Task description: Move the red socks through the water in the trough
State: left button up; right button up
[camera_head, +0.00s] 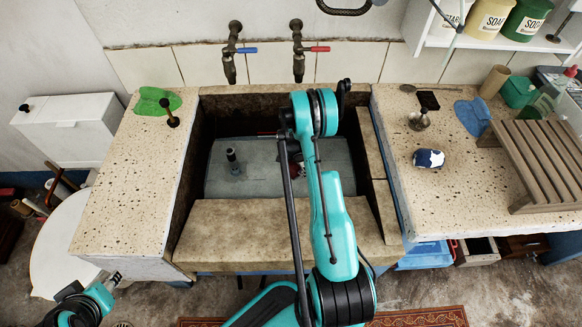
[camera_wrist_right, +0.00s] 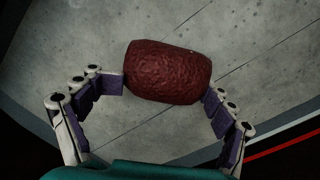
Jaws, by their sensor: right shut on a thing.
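The red socks (camera_wrist_right: 168,72) are a dark red, rounded bundle. My right gripper (camera_wrist_right: 166,90) is shut on them, one finger on each side, in the right wrist view. In the head view only a dark red bit of the socks (camera_head: 285,192) shows beside my right arm, over the grey water area of the stone trough (camera_head: 240,222). My arm hides most of the right gripper there. I cannot tell whether the socks touch the water. My left gripper (camera_head: 112,281) is off the trough at lower left, too small to tell its opening.
A dark upright fitting (camera_head: 232,158) stands in the trough's left part. Two taps (camera_head: 232,55) hang above the back wall. The right counter holds a dark blue patterned bundle (camera_head: 429,159) and a wooden rack (camera_head: 540,160). The left counter (camera_head: 130,190) is mostly clear.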

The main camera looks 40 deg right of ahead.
jog(key=shift+w+a, duration=1)
jog(key=shift+a, duration=0.15)
jog(key=shift+w+a, duration=0.95)
jog(key=shift+a, duration=0.2)
notch_tip(320, 180, up, 21)
jog(key=p, duration=1)
jog(key=shift+r+p, duration=0.2)
jog(key=shift+p, duration=0.1)
dwell(0.3)
